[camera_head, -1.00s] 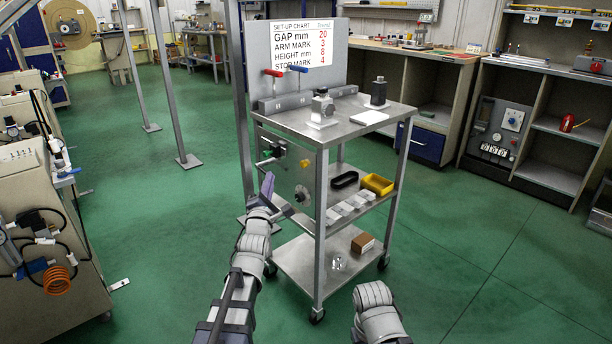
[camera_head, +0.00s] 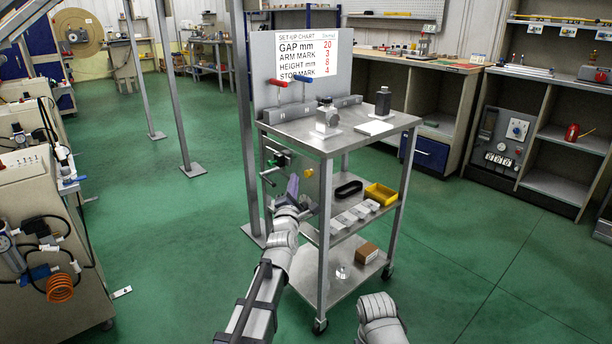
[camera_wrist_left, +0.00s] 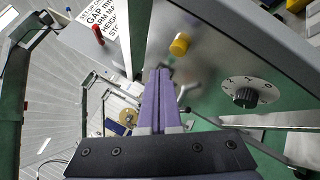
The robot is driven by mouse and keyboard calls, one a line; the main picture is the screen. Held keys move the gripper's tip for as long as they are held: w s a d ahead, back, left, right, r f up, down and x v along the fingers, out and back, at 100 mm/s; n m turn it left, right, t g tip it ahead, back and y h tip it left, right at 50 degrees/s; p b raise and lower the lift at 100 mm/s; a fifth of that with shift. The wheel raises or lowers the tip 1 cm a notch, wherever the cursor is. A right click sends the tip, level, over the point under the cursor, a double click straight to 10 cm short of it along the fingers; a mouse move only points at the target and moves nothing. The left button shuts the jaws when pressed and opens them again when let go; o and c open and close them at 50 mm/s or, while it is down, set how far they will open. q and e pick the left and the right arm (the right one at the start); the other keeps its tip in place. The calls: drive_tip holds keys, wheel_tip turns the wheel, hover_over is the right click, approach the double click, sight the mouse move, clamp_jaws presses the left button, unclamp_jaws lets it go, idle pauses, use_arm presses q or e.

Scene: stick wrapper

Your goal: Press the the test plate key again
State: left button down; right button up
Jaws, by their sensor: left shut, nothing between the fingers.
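A grey metal cart (camera_head: 337,140) stands ahead with a side panel on its left face. The panel carries a yellow knob (camera_head: 308,172), which also shows in the left wrist view (camera_wrist_left: 180,44). A black dial knob with a numbered face (camera_wrist_left: 245,95) is on the same panel. I cannot tell which part is the test plate key. My left gripper (camera_head: 293,186) is in front of the panel; its purple fingers (camera_wrist_left: 161,78) are shut and empty, left of the dial in the wrist view. Contact with the panel cannot be told. My right gripper is out of view.
A set-up chart (camera_head: 302,54) stands behind red and blue levers on the cart top. A yellow bin (camera_head: 381,194) and a black ring (camera_head: 348,189) are on the middle shelf. A post (camera_head: 241,120) rises left of the cart. Green floor is clear to the right.

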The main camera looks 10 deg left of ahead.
sight(304, 171)
use_arm(q)
drive_tip(key=shift+w+d, duration=0.45)
drive_tip(key=shift+w, duration=0.15)
drive_tip(key=shift+w+d, duration=0.15)
idle(1.7)
drive_tip(key=shift+w+d, duration=0.15)
drive_tip(key=shift+w+d, duration=0.3)
drive_tip(key=shift+w, duration=0.1)
idle(0.8)
idle(0.4)
drive_tip(key=shift+s+a, duration=0.6)
drive_tip(key=shift+s, duration=0.15)
drive_tip(key=s+a, duration=0.1)
drive_tip(key=s, duration=0.1)
drive_tip(key=s+a, duration=0.2)
idle(0.3)
